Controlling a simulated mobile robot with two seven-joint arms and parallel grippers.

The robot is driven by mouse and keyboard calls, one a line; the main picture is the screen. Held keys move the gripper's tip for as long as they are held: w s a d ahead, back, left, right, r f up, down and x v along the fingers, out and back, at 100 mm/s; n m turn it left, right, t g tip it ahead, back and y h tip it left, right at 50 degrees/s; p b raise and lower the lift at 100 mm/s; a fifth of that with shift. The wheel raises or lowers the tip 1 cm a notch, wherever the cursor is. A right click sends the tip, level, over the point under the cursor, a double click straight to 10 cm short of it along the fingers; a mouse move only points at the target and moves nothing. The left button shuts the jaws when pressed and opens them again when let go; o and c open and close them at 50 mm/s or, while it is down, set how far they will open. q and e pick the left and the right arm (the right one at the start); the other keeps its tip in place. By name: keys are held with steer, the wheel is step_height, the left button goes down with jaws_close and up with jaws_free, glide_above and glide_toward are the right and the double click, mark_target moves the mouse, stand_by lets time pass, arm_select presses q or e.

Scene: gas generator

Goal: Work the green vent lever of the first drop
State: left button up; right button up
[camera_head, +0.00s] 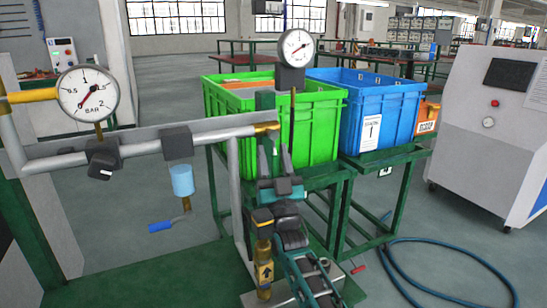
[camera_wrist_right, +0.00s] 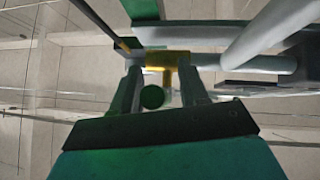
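My right gripper (camera_head: 277,148) is raised at the end of the horizontal grey pipe, just below its brass fitting (camera_head: 266,128). In the right wrist view, its two fingers (camera_wrist_right: 162,92) stand apart. A round green end (camera_wrist_right: 152,97), possibly the green vent lever seen end-on, shows between them, nearer the left finger; contact cannot be told. The brass fitting (camera_wrist_right: 168,62) lies beyond the fingertips. In the head view the green lever cannot be picked out clearly. A dark green upright (camera_head: 265,100) rises behind the fitting. My left gripper is not in view.
Pressure gauges stand at left (camera_head: 87,93) and above the fitting (camera_head: 296,47). Green (camera_head: 320,125) and blue (camera_head: 385,110) crates stand behind. A hose (camera_head: 440,240) lies on the floor.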

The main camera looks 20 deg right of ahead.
mark_target(276, 171)
steer(key=shift+f, duration=0.1)
steer(key=v, duration=0.6)
steer(key=shift+p, duration=0.35)
steer(key=shift+s+a+f, duration=0.15)
steer(key=shift+s+f, duration=0.3)
steer(key=shift+s, duration=0.05)
